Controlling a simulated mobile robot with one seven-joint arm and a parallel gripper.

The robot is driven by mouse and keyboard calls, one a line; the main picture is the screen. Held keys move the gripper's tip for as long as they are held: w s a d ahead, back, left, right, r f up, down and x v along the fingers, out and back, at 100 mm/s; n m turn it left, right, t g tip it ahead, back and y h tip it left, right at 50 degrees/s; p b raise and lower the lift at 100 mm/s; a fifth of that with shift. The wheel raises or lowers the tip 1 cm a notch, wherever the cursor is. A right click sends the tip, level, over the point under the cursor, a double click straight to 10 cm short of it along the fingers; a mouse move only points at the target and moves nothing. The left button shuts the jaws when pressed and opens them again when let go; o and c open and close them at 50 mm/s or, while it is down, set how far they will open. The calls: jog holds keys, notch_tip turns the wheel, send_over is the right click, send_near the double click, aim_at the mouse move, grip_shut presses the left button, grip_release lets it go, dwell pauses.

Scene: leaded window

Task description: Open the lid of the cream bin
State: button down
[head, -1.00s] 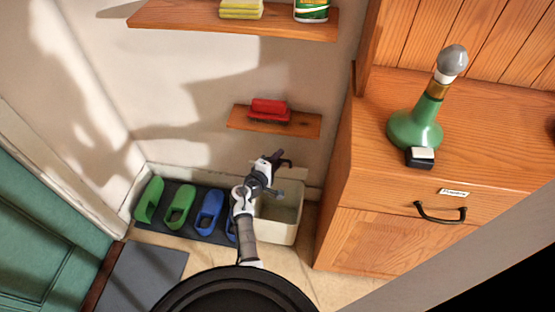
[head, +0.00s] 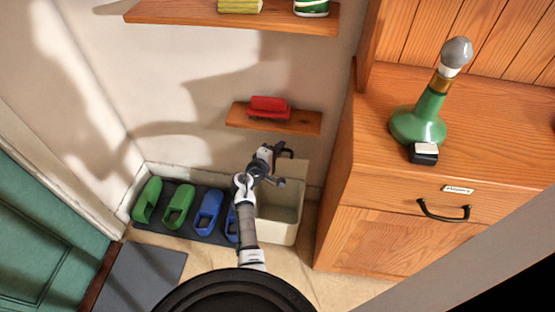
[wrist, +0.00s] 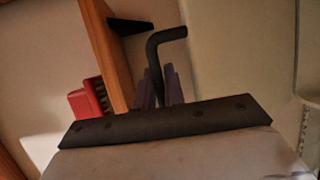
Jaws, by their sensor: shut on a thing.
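The cream bin (head: 278,222) stands on the floor against the back wall, right of the shoes. Its inside shows from above, and its lid (head: 297,172) is raised at the back, near the wall. My gripper (head: 279,153) is at the raised lid, below the small shelf. In the wrist view, my gripper (wrist: 160,92) is shut on the dark bent handle (wrist: 165,48), whose free end sticks out past the fingers. A cream panel (wrist: 235,50), likely the lid, fills the right of that view. My arm hides part of the bin's left side.
A small wooden shelf (head: 245,119) with a red brush (head: 268,107) is just above my gripper. A wooden cabinet (head: 380,235) stands close on the right. Green shoes (head: 178,207) and blue shoes (head: 209,212) lie on a dark mat at left.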

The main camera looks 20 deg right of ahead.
jog(key=shift+w+d+r, duration=0.2)
jog(key=shift+w, duration=0.25)
jog(key=c, duration=1.5)
grip_release()
jog(key=v, duration=1.3)
jog(key=shift+s+a+b, duration=0.25)
jog(key=shift+a+b, duration=0.05)
jog(key=shift+b, duration=0.05)
jog(key=shift+r, duration=0.1)
